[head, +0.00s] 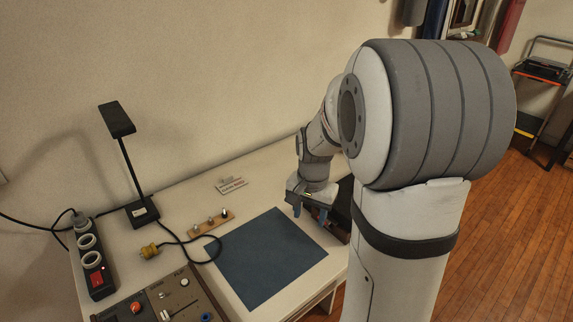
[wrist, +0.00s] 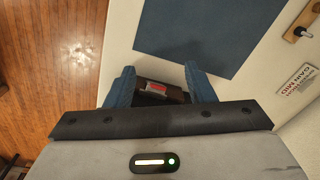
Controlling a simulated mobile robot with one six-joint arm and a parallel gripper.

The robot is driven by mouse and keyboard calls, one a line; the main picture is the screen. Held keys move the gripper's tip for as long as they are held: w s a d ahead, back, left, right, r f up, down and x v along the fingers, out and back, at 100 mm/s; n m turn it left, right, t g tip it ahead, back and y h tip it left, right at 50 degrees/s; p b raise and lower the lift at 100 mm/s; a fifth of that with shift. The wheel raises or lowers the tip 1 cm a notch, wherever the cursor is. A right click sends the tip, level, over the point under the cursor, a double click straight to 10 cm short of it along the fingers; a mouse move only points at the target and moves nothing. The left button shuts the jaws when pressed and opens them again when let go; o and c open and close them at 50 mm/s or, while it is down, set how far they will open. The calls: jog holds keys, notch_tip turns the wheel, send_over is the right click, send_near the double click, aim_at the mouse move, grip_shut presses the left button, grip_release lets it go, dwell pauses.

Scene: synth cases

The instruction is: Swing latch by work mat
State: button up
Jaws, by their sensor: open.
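The blue work mat (head: 268,258) lies flat on the table; part of it shows at the top of the wrist view (wrist: 205,30). My gripper (head: 310,213) is above the table by the mat's far right corner. In the wrist view its two blue fingers (wrist: 159,72) are apart. A dark object with a red patch (wrist: 157,88) shows between and beyond them, partly hidden by my gripper body. A dark shape (head: 342,205) beside the mat is mostly hidden by my arm in the head view. I cannot make out a latch or its position.
A wooden strip with several knobs (head: 211,223) and a small sign (head: 231,186) lie behind the mat. A desk lamp (head: 141,212), a power strip (head: 92,262), a yellow plug (head: 149,252) with black cable and a control panel (head: 160,305) occupy the left side.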

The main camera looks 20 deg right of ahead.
jog(key=w+d+m+p, duration=0.1)
jog(key=d, duration=0.1)
jog(key=w+d+m+p, duration=0.1)
jog(key=w+d+m, duration=0.1)
jog(key=w+d+m+p, duration=0.1)
jog(key=w+d+p, duration=0.1)
jog(key=shift+d+f+m+g, duration=0.1)
jog(key=shift+d+m+g, duration=0.05)
jog(key=shift+m+g, duration=0.15)
jog(key=shift+w+d+f, duration=0.1)
jog(key=shift+d+f, duration=0.05)
jog(key=shift+f, duration=0.15)
notch_tip(320, 180, down, 8)
jog(key=shift+r, duration=0.2)
jog(key=shift+c, duration=0.3)
